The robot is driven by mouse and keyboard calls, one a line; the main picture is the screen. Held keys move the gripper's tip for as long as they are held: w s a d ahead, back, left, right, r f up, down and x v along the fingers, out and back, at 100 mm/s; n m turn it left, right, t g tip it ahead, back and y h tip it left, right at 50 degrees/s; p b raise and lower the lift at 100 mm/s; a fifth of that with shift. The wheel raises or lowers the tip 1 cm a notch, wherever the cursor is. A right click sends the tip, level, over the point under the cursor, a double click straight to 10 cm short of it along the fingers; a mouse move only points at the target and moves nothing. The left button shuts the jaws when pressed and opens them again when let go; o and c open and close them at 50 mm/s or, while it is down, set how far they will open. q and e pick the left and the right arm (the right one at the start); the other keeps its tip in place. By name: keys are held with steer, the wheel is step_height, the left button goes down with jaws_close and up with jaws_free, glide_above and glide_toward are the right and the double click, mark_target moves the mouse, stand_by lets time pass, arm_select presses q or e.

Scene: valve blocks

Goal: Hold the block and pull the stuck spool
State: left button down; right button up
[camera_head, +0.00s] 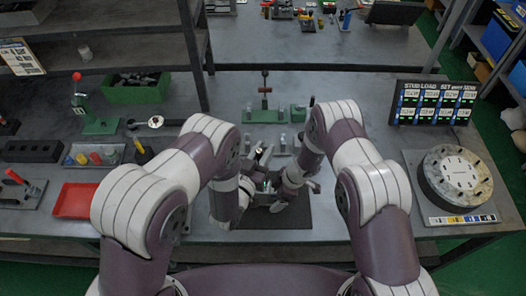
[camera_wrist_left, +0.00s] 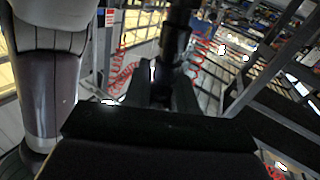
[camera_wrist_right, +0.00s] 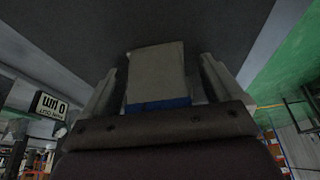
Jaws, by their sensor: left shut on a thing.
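My right gripper (camera_head: 275,205) is lower, close to the mat. In the right wrist view its fingers (camera_wrist_right: 160,80) stand on either side of a pale grey block (camera_wrist_right: 156,72) with a blue lower edge, with narrow gaps at both sides. In the head view the arms largely hide the block and spool.
The dark mat (camera_head: 290,222) lies at the bench's front edge. A red tray (camera_head: 73,201) and grey racks are at left. A round dial fixture (camera_head: 455,172) and a display board (camera_head: 434,103) are at right. A green-based stand (camera_head: 265,115) is behind the arms.

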steer(key=v, duration=1.2)
